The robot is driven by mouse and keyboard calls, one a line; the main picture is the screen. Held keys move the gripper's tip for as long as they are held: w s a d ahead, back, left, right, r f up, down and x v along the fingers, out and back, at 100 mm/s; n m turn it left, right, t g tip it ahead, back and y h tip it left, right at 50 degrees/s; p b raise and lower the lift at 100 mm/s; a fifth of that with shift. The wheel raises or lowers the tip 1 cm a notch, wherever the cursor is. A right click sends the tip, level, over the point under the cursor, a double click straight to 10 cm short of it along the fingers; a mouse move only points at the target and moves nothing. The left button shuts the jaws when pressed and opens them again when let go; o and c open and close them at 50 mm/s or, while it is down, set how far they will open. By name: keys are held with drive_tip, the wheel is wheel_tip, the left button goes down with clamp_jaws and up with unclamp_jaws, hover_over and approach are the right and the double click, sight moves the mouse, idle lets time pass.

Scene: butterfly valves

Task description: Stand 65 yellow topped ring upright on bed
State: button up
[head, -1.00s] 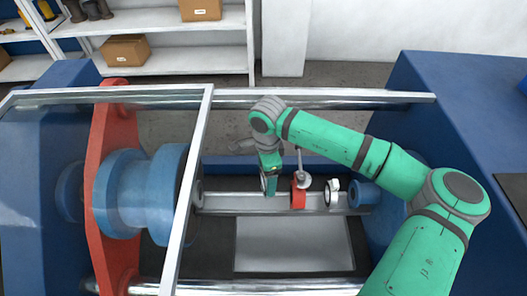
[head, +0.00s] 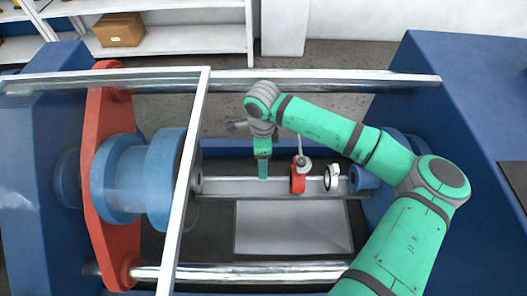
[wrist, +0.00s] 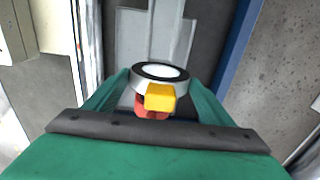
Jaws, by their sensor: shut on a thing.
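A red part shows just below the yellow block. The held ring is hidden behind my gripper in the head view, so I cannot tell whether it touches the bed. A red valve (head: 298,180) with a grey stem and a white ring (head: 332,179) stand on the rail to the right.
A pale plate (head: 290,230) lies in front of the rail. Metal bars (head: 240,272) run along the front and back. A blue housing bounds the right.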

drive_tip(key=shift+s+a+f, duration=0.1)
drive_tip(key=shift+f, duration=0.4)
drive_tip(key=shift+s+d+f, duration=0.1)
drive_tip(key=shift+f, duration=1.05)
drive_tip(key=shift+d+f, duration=0.1)
drive_tip(key=shift+f, duration=1.5)
drive_tip(key=shift+a+f, duration=0.1)
drive_tip(key=shift+f, duration=0.3)
drive_tip(key=shift+f, duration=0.3)
drive_tip(key=shift+f, duration=1.2)
idle(0.6)
drive_tip(key=shift+a, duration=0.1)
drive_tip(key=shift+f, duration=0.2)
idle(0.6)
